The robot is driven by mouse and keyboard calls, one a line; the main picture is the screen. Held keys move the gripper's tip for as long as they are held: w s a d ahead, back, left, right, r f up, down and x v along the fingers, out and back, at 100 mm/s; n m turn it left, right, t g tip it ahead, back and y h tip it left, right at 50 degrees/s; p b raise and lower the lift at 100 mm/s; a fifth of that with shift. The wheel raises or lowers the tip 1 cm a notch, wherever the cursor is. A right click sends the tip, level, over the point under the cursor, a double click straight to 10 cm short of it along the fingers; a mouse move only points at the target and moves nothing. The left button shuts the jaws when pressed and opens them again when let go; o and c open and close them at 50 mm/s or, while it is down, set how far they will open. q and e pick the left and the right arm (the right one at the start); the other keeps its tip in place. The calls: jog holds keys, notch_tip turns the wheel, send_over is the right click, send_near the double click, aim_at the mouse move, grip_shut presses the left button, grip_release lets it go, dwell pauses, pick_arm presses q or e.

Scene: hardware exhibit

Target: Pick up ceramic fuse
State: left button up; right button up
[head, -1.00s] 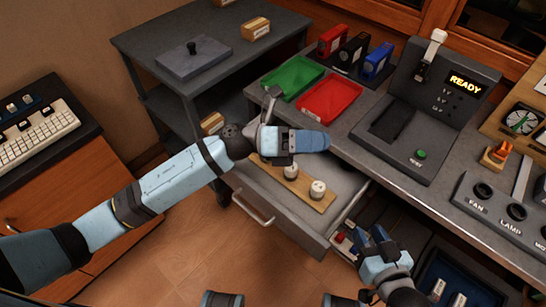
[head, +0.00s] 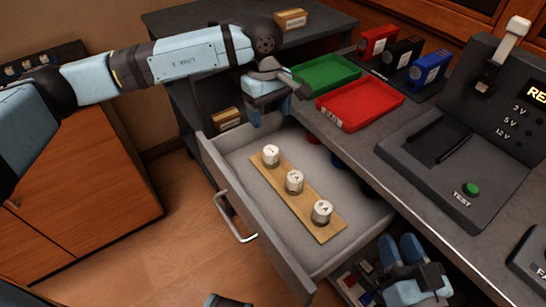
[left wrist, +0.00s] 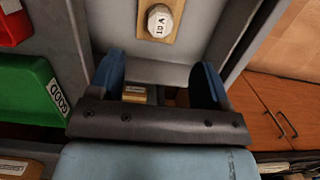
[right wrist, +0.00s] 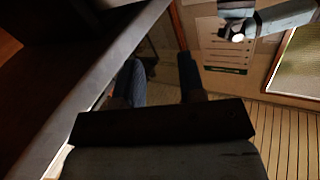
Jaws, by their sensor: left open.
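Three white ceramic fuses stand on a wooden strip (head: 309,216) in the open grey drawer (head: 237,171): a far fuse (head: 270,155), a middle fuse (head: 294,181) and a near fuse (head: 321,212). My left gripper (head: 262,108) is above the far end of the drawer, apart from the fuses. In the left wrist view its fingers (left wrist: 160,82) are spread and empty, with one fuse marked 10 A (left wrist: 160,20) beyond them. My right gripper (head: 402,250) is low, beside the drawer's near right end. Its fingers (right wrist: 160,82) are apart with nothing seen between them.
A green tray (head: 325,73) and a red tray (head: 360,104) lie on the counter behind the drawer. A test unit with a green button (head: 471,188) stands to the right. The drawer's front wall and handle (head: 235,218) face the open floor (head: 150,240).

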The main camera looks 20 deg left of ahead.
pick_arm(q)
jog(key=b, duration=0.1)
send_over(271, 150)
notch_tip(271, 150, down, 7)
jog(key=shift+d+r, duration=0.1)
jog(key=shift+r, duration=0.05)
jog(key=shift+f+b, duration=0.3)
jog(key=shift+f, duration=0.2)
jog(key=f+b, duration=0.1)
jog(key=f, duration=0.3)
jog(key=shift+a+f+b, duration=0.2)
jog(key=shift+f+b, duration=0.1)
jog(key=shift+b, duration=0.05)
jog(key=shift+f, duration=0.2)
jog(key=shift+r, duration=0.1)
pick_arm(e)
jog(key=shift+s+a+r+t+y, duration=0.1)
jog(key=shift+a+r+t+y, duration=0.25)
jog(key=shift+r, duration=0.3)
jog(key=shift+s+a+r+t+y, duration=0.1)
jog(key=shift+a+r+t+y, duration=0.05)
jog(key=shift+a+r+y, duration=0.4)
pick_arm(q)
jog(key=shift+c, duration=1.3)
jog(key=c, duration=0.7)
pick_arm(e)
jog(key=shift+w+d, duration=0.1)
jog(key=shift+d, duration=0.15)
